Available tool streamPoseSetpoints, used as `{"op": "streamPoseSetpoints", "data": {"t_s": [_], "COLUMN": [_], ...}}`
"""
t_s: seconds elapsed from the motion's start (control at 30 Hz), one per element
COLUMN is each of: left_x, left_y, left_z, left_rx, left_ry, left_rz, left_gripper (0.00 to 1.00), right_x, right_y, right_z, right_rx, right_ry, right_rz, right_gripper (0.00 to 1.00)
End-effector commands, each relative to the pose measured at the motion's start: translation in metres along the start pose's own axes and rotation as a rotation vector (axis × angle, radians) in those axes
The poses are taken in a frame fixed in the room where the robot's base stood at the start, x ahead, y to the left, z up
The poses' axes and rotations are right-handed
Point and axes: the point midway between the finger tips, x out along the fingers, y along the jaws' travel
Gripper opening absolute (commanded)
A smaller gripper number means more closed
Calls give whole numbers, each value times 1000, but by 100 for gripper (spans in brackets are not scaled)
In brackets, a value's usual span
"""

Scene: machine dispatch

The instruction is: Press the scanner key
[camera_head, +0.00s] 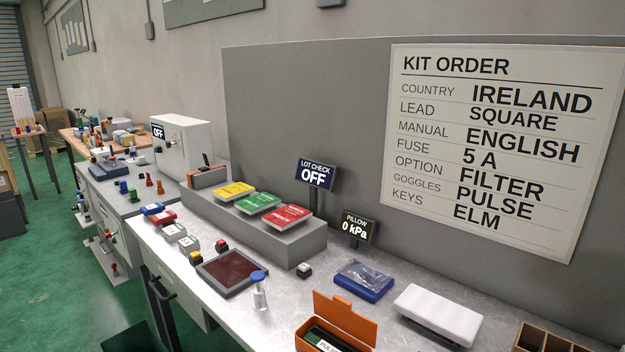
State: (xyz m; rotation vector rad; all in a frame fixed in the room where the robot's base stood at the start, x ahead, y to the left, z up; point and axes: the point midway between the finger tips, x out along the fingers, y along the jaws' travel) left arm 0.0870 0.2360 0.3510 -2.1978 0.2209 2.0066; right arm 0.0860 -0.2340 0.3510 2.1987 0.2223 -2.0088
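No key in view has a readable scanner label. A flat device with a dark red panel (234,270) lies on the bench and may be the scanner. A small block with a yellow top (196,258) and one with a red top (221,247) sit along its left and back sides. I cannot tell which of these is the scanner key. Neither of my grippers shows in the view.
A blue-topped bottle (259,291) stands by the panel's front right. Behind is a grey riser (285,240) with yellow, green and red packs. An open orange case (345,318), blue tray (363,285) and white pad (438,313) occupy the right. The LOT CHECK display (316,174) reads OFF.

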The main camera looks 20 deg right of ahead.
Motion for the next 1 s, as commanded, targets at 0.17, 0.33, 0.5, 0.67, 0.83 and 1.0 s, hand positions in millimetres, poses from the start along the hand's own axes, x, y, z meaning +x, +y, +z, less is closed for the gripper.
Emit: {"op": "streamPoseSetpoints", "data": {"t_s": [0.17, 0.33, 0.5, 0.67, 0.83, 1.0], "left_x": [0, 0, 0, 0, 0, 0], "left_y": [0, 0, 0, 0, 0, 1], "left_z": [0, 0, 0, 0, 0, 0], "left_rx": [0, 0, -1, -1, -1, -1], "left_ry": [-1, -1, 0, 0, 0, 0], "left_rz": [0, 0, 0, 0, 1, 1], "left_gripper": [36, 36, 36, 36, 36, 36], "right_x": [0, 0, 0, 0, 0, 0], "right_y": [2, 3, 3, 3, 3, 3], "right_z": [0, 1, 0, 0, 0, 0], "right_rx": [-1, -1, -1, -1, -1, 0], "right_ry": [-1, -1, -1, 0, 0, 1], "right_rz": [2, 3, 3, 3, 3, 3], "right_gripper": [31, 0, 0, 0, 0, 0]}}
